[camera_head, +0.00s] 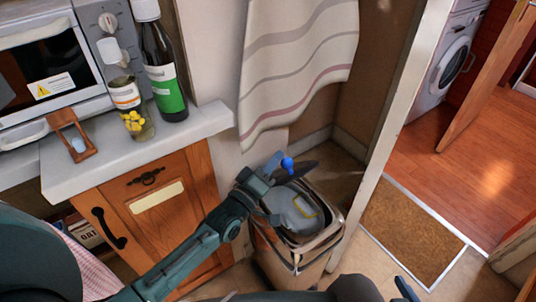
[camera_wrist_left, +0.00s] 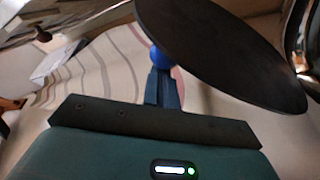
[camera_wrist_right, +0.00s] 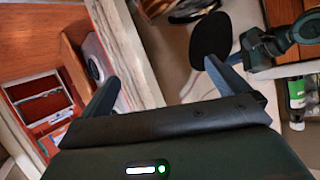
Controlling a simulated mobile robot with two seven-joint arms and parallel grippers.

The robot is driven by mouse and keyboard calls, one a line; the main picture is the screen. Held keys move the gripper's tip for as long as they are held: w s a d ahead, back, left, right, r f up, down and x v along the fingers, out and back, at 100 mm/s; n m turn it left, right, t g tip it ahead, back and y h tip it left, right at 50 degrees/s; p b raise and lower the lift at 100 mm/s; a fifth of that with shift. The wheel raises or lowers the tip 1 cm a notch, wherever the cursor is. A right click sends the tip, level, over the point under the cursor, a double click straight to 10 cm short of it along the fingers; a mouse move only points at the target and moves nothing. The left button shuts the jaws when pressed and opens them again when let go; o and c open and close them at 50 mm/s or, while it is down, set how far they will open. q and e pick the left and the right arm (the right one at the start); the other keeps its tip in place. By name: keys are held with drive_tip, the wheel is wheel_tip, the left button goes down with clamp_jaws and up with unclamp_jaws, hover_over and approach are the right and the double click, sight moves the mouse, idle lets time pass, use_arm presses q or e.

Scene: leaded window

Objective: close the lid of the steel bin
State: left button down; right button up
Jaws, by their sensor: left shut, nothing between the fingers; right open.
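The steel bin (camera_head: 318,244) stands open on the floor by the wall, a grey rounded thing with a yellow line in its mouth. Its dark round lid (camera_head: 305,167) is raised at the back. The lid looms large in the left wrist view (camera_wrist_left: 225,48) and shows in the right wrist view (camera_wrist_right: 210,38). My left gripper (camera_head: 279,169) is shut and empty beside the lid, over the bin's back left. A small blue ball (camera_wrist_left: 161,58) shows at its fingertips, by the lid's edge; contact is unclear. My right gripper (camera_wrist_right: 160,88) is open and empty, away from the bin.
A striped cloth (camera_head: 295,60) hangs behind the bin. A wooden cabinet (camera_head: 165,215) with a counter, bottle (camera_head: 160,65) and jar stands to the left. A white door frame (camera_head: 395,125) rises to the right, with a brown mat (camera_head: 410,230) beyond.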

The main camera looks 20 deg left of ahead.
use_arm(q)
drive_tip(key=s+d+f+m+h+b, duration=0.2)
drive_tip(key=s+d+f+m+b, duration=0.3)
drive_tip(key=d+f+m, duration=0.1)
drive_tip(key=shift+d+f, duration=0.15)
drive_tip(key=shift+f, duration=0.7)
use_arm(e)
drive_tip(key=shift+s+d+r+n+t, duration=0.2)
drive_tip(key=shift+s+d+n+t, duration=0.1)
drive_tip(key=shift+s+d+t, duration=0.6)
use_arm(q)
drive_tip(key=shift+f, duration=0.1)
use_arm(e)
drive_tip(key=shift+w+f, duration=0.1)
